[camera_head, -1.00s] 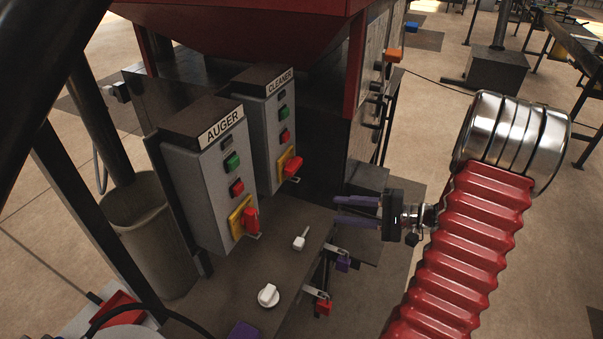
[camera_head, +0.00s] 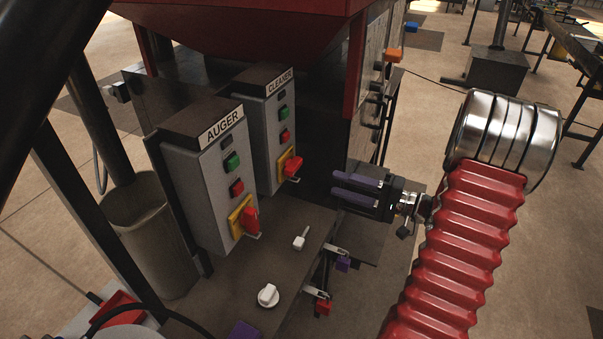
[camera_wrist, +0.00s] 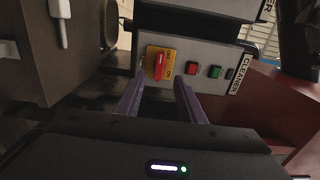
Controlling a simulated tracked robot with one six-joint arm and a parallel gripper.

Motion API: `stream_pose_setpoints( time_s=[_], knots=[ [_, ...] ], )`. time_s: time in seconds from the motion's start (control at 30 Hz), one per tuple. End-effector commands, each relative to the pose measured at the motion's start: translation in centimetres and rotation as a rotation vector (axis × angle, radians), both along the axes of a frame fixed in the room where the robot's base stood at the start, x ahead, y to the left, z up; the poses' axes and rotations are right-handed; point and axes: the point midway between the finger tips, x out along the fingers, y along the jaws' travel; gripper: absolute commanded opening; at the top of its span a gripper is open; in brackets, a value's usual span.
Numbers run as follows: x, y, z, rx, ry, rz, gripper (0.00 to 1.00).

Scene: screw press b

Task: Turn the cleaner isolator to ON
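The cleaner box (camera_head: 268,130) is a grey panel labelled CLEANER with green and red buttons. Its isolator (camera_head: 292,166) is a red handle on a yellow plate low on the panel. In the wrist view the isolator (camera_wrist: 159,66) shows ahead of the fingers, its red handle lying along the picture's vertical, between plate markings too small to read surely. My gripper (camera_head: 357,189) is right of the isolator and a little lower in the head view, pointing left, apart from it. Its two purple fingers are spread with nothing between them; they also show in the wrist view (camera_wrist: 155,97).
The AUGER box (camera_head: 205,180), with its own red isolator (camera_head: 250,220), stands left of the cleaner box. A dark bench (camera_head: 250,270) below carries a white knob (camera_head: 268,295) and a white lever (camera_head: 301,239). Small clamps (camera_head: 337,254) line its right edge.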

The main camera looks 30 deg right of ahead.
Motion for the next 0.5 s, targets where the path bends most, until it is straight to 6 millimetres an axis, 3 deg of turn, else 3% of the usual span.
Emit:
stream_pose_setpoints(
  time_s=[0.5],
  knots=[
    [5.8, 4.6, 0.0, -0.001, 0.001, 0.003, 0.36]
  ],
)
